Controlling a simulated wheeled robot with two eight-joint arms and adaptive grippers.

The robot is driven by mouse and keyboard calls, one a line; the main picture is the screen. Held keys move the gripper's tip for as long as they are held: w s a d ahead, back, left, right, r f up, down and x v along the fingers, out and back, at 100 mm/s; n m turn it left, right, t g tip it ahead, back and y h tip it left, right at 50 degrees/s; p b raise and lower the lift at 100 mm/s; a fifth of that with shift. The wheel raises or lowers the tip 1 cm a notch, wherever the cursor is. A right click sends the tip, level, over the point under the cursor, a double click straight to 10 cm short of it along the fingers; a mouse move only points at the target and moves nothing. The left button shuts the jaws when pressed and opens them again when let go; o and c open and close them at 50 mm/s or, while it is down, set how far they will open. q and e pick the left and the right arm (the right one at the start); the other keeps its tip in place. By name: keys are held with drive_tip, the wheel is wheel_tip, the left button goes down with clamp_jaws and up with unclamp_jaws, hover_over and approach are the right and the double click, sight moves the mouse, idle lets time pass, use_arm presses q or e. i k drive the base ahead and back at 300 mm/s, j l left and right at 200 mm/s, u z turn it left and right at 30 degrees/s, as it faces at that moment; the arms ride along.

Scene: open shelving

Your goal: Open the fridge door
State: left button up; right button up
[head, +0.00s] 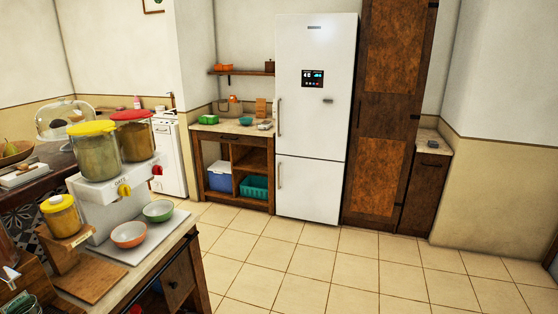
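A tall white fridge (310,120) stands against the far wall, a little right of centre. Its upper door (300,115) and lower door (307,188) both look shut. A vertical handle (279,117) runs along the left edge of the upper door, and a shorter handle (280,175) sits on the lower door. A small dark display (313,78) is on the upper door. Neither of my grippers shows in the head view.
A counter with dispenser jars (97,157) and bowls (130,235) fills the near left. A wooden shelf unit (235,133) stands left of the fridge, and a tall wooden cabinet (385,110) right of it. The tiled floor (340,265) before the fridge is clear.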

sight(312, 121)
drive_tip(key=i, duration=2.5)
